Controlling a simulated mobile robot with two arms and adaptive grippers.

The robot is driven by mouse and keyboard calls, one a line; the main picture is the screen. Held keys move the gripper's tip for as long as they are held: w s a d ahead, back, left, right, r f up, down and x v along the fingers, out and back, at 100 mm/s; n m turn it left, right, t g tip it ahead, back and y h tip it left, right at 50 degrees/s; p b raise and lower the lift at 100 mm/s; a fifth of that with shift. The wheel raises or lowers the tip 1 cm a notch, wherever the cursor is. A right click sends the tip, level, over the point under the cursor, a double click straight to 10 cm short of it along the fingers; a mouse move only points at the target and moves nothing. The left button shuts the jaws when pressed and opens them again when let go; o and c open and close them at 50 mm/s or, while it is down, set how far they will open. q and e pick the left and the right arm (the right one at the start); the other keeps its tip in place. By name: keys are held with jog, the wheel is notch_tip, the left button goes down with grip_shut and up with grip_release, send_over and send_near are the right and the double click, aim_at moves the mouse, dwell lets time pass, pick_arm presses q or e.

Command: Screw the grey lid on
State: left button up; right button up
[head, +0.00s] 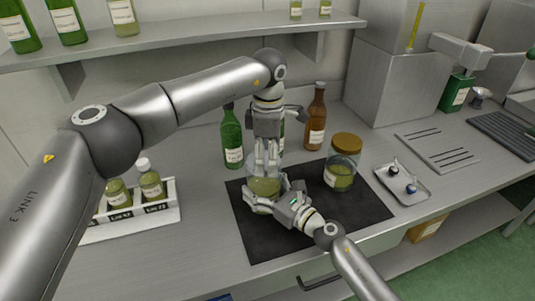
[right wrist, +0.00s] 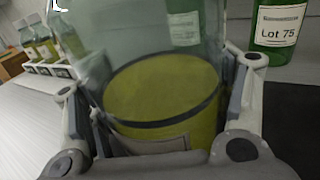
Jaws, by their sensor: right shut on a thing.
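A glass jar (head: 264,187) with yellow-green contents stands on the dark mat (head: 262,240). My right gripper (head: 271,200) is shut around its lower body from the front right; the jar (right wrist: 160,95) fills the right wrist view between the fingers. My left gripper (head: 267,158) points straight down over the jar's mouth, its fingertips at the top of the jar. I cannot make out the grey lid there, nor whether the left fingers hold anything; the fingers and the small scale hide it.
A second jar (head: 340,178) with a brown-gold lid stands to the right on the mat. A green bottle (head: 232,140) and a brown bottle (head: 316,120) stand behind. A bottle rack (head: 165,207) is left, a small metal tray (head: 405,196) right.

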pick_arm(q)
jog(key=m, duration=0.6)
jog(key=shift+s+a+m, duration=0.2)
jog(key=shift+s+m, duration=0.05)
jog(key=shift+m, duration=0.15)
pick_arm(e)
jog(key=shift+d, duration=0.1)
pick_arm(q)
jog(key=m, duration=0.3)
jog(key=shift+s+a, duration=0.1)
jog(key=shift+a, duration=0.05)
jog(key=m, duration=0.4)
jog(key=shift+a, duration=0.15)
jog(key=o, duration=0.9)
jog(key=shift+s, duration=0.1)
notch_tip(320, 180, up, 12)
pick_arm(e)
jog(key=o, duration=2.1)
jog(key=shift+c, duration=0.2)
